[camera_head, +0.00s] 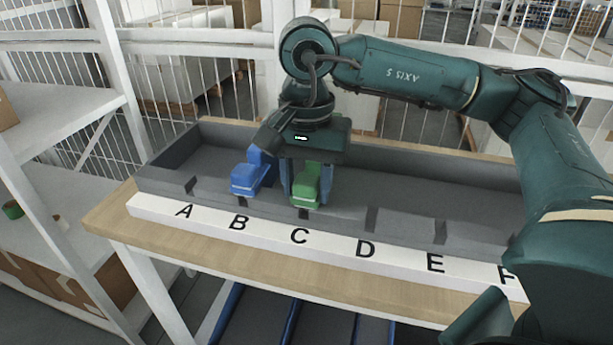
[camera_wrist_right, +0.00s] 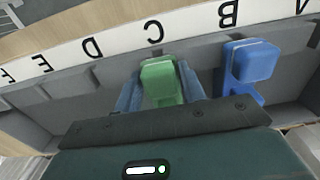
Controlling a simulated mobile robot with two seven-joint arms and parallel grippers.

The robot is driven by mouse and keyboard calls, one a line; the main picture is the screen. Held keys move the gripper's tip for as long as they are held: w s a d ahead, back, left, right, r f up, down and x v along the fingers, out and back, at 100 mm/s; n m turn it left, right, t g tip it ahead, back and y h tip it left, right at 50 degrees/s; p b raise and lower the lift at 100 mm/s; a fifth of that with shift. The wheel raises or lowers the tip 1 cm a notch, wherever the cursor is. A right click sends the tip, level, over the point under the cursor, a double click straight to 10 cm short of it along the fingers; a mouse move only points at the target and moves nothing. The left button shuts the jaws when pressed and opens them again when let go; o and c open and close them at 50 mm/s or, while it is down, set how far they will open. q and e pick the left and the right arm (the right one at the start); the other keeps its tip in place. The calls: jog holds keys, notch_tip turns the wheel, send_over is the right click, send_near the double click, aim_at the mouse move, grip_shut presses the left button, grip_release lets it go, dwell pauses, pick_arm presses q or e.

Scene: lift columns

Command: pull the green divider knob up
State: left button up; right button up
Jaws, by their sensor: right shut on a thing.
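The green divider knob (camera_head: 306,186) stands in the grey tray (camera_head: 430,196) behind the letter C. My right gripper (camera_head: 305,180) comes down on it from above, with its blue-grey fingers on both sides, shut on the knob. In the right wrist view the green knob (camera_wrist_right: 161,80) sits between the two fingers (camera_wrist_right: 160,95). The knob's lower part is partly hidden by the fingers. Its height above the tray floor is hard to tell. My left gripper is not in view.
A blue knob (camera_head: 248,176) stands close to the left of the gripper, behind letter B; it also shows in the right wrist view (camera_wrist_right: 250,62). A white strip (camera_head: 330,248) lettered A to F runs along the tray's front. The tray's right part is empty.

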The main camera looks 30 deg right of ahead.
jog(key=shift+r, duration=0.1)
dwell(0.3)
jog(key=shift+w+r+p, duration=0.1)
jog(key=shift+r+p, duration=0.45)
jog(key=shift+r, duration=0.35)
jog(key=shift+c, duration=0.8)
jog(key=shift+r+p, duration=0.3)
jog(key=shift+r, duration=0.15)
jog(key=o, duration=0.8)
